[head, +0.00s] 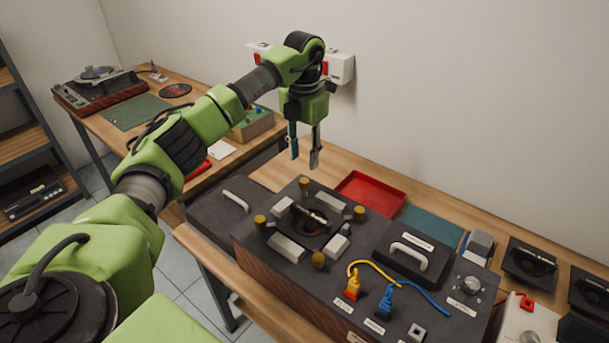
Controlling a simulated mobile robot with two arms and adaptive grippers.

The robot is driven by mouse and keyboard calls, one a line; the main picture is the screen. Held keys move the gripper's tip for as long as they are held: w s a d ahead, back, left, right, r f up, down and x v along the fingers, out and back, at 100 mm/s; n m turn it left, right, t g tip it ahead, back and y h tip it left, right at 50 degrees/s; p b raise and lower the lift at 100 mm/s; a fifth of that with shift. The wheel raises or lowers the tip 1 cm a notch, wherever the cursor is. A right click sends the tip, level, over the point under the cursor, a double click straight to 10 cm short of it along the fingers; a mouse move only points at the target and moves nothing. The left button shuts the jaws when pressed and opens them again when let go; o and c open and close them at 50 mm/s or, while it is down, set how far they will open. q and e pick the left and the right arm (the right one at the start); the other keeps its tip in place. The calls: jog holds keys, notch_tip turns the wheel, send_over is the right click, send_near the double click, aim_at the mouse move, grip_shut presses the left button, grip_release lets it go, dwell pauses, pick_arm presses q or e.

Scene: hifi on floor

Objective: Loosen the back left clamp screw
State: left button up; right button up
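A dark hifi unit (247,243) stands on the wooden bench. Several brass clamp screws stand around a round driver (310,222) in its top. The back left clamp screw (304,185) is at the unit's far left corner; the others are the back right (359,213), front left (260,221) and front right (318,259) screws. My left gripper (305,160) points down above the back left screw, with its two fingers apart and nothing between them. A gap shows between the fingertips and the screw. My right gripper is out of view.
A red tray (370,193) and a green mat (431,228) lie behind the unit. A handled black cover (408,257) and yellow and blue cables (375,266) are on its right part. A white wall box (341,68) is behind my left wrist.

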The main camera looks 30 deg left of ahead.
aim_at(304, 180)
pick_arm(q)
notch_tip(304, 180, down, 8)
jog(key=shift+p, duration=0.75)
grip_shut()
